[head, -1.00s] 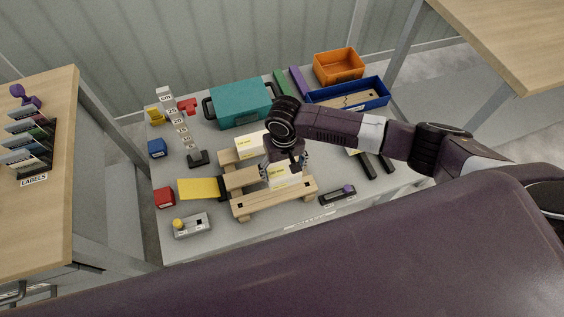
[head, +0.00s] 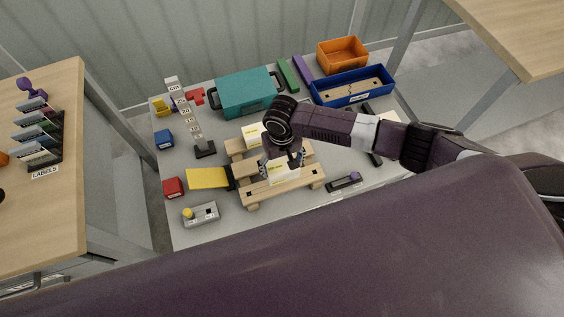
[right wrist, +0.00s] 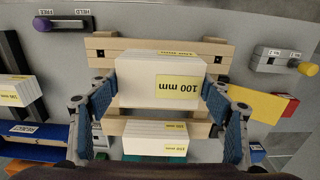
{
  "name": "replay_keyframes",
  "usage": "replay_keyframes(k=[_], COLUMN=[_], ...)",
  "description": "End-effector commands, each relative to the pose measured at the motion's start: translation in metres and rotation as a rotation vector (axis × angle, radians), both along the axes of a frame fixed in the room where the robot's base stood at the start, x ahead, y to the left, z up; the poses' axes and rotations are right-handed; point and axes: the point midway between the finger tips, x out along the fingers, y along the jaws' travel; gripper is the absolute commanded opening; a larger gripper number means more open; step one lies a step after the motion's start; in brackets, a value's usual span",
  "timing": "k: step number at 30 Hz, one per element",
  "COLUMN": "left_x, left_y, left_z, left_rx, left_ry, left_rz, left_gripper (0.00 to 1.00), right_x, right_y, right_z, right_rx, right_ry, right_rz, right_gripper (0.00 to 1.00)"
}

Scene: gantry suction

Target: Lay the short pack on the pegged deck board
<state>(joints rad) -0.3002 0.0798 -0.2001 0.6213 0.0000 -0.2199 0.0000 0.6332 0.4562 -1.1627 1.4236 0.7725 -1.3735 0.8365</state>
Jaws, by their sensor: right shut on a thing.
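My right gripper (head: 283,160) is shut on a white pack with a yellow "100 mm" label (right wrist: 158,80); its blue pads press the two sides. In the head view this pack (head: 285,173) overlaps the front deck board of a wooden pallet. The front board (head: 270,191) has a dark square near each end; in the right wrist view it (right wrist: 135,44) lies beyond the pack. I cannot tell whether the pack touches the board. A second white pack, labelled "150 mm" (right wrist: 154,138), lies on the boards behind; it also shows in the head view (head: 252,135). My left gripper is out of view.
A black slider block with a purple knob (head: 344,182) lies right of the pallet. A yellow plate (head: 208,178), red block (head: 174,187) and grey yellow-knobbed box (head: 201,214) lie left. A teal case (head: 249,92), blue tray (head: 352,92) and orange bin (head: 343,54) stand behind.

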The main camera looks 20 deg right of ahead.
Motion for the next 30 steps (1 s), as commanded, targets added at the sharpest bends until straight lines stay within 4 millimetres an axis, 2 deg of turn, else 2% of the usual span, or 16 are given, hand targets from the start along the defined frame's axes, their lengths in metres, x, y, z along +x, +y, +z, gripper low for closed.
replay_keyframes(k=[1, 6, 12, 30], left_x=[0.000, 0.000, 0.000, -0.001], left_y=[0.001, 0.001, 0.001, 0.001], left_z=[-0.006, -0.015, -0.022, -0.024], left_rx=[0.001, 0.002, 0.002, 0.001], left_ry=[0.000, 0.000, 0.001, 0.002], left_rz=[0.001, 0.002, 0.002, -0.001], left_gripper=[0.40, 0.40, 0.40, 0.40], right_x=[0.000, 0.000, 0.001, 0.001], right_y=[0.000, 0.000, 0.000, 0.000], right_z=[-0.009, -0.025, -0.038, -0.043], right_rx=[0.001, -0.001, 0.001, 0.000], right_ry=[0.000, 0.000, -0.001, -0.001], right_rz=[-0.001, -0.001, 0.000, 0.000], right_gripper=[0.41, 0.41, 0.41, 0.41])
